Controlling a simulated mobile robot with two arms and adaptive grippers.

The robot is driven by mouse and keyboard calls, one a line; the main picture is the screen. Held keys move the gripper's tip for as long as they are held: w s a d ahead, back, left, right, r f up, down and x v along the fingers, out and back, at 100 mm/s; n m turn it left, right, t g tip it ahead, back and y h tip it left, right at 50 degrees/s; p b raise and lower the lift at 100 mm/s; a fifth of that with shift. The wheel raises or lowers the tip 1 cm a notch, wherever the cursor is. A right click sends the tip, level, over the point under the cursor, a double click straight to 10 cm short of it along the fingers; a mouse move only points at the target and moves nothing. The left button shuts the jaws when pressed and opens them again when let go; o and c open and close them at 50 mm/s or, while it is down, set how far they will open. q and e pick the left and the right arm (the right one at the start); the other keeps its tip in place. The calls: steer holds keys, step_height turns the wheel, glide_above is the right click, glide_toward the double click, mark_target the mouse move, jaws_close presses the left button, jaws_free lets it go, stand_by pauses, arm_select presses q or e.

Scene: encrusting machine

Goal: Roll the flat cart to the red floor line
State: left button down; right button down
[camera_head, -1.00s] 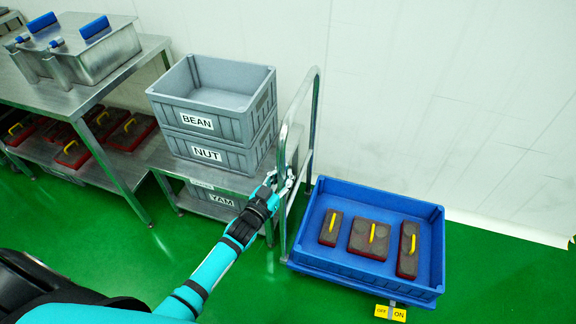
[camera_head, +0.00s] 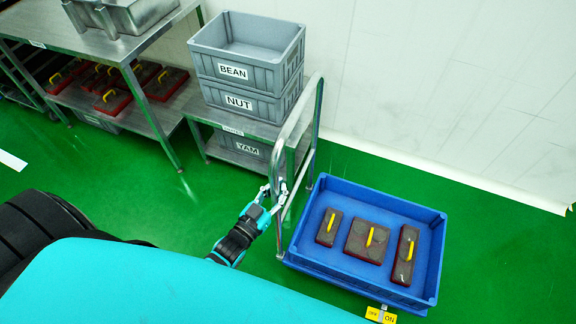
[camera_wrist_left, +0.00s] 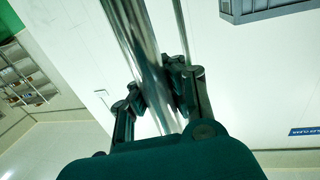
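The flat cart shows mainly by its upright metal handle (camera_head: 312,128); a blue tray (camera_head: 437,262) hides its deck. A yellow OFF/ON brake tag (camera_head: 381,315) sticks out at its near end. My left gripper (camera_head: 279,191) is at the handle's near post. In the left wrist view its fingers (camera_wrist_left: 158,92) close around the shiny handle bar (camera_wrist_left: 146,62) from both sides. My right gripper is not in view. No red floor line shows in either view.
A steel table (camera_head: 96,50) and a low rack (camera_head: 187,103) with grey BEAN and NUT crates (camera_head: 247,72) stand left of the handle. The white wall (camera_head: 440,90) is behind the cart. Green floor (camera_head: 500,260) is clear to the right. A white floor strip (camera_head: 12,160) lies far left.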

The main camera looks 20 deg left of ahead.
arm_select(q)
steer(key=s+p, duration=0.2)
steer(key=s, duration=1.2)
steer(key=shift+s+r, duration=0.15)
steer(key=shift+s, duration=0.45)
steer(key=c, duration=1.4)
jaws_free()
steer(key=shift+s, duration=0.25)
steer(key=shift+o, duration=1.5)
steer(key=shift+w, duration=0.15)
steer(key=shift+d, duration=0.1)
steer(key=s+a, duration=0.2)
steer(key=s, duration=1)
